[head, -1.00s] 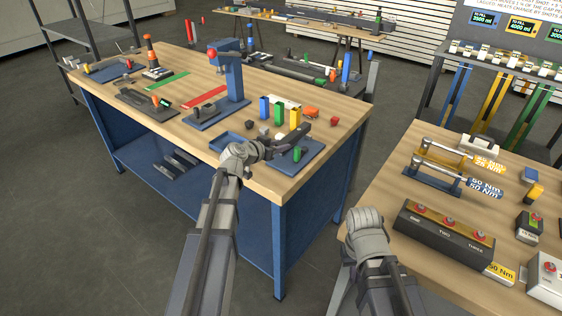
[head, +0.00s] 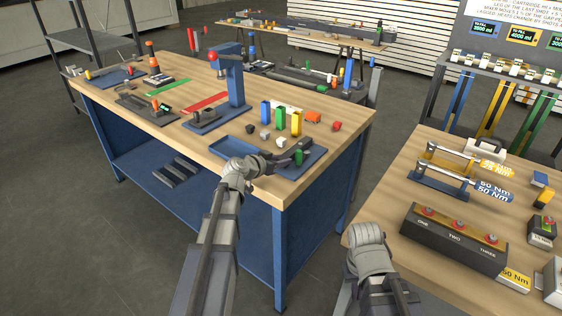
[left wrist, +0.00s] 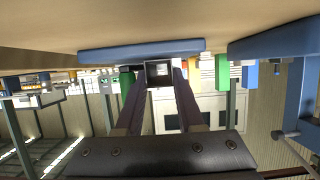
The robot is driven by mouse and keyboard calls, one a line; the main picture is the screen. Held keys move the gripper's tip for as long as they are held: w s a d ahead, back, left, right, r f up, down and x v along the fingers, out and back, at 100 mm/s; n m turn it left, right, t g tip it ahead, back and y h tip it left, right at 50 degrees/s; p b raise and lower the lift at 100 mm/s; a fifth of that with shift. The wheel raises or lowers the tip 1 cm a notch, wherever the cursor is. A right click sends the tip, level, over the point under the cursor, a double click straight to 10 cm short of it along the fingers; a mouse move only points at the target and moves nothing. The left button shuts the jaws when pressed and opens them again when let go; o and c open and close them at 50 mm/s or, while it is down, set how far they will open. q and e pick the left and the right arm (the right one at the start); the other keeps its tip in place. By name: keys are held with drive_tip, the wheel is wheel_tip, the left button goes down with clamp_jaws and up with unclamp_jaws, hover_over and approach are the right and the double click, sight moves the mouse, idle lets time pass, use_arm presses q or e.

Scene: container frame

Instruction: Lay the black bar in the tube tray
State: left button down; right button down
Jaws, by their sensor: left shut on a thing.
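My left gripper (head: 288,160) is low over the front right of the blue workbench, shut on a dark bar. The bar shows end-on as a dark square (left wrist: 158,70) between the fingertips in the left wrist view. In the head view, what seems to be its dark far end (head: 306,144) shows behind the green cylinder. A shallow blue tray (head: 228,149) lies left of the gripper; I cannot tell for certain that it is the tube tray. My right gripper is hidden beyond its wrist.
A blue plate (head: 312,163) lies under the left gripper, with a green cylinder (head: 299,158) beside the fingers. Behind stand blue, green and yellow posts (head: 296,123) and small cubes. A blue press (head: 234,85) rises behind the tray. A second table (head: 420,215) is at right.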

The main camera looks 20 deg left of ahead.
use_arm(q)
drive_tip(key=c, duration=0.5)
unclamp_jaws()
drive_tip(key=shift+f, duration=0.15)
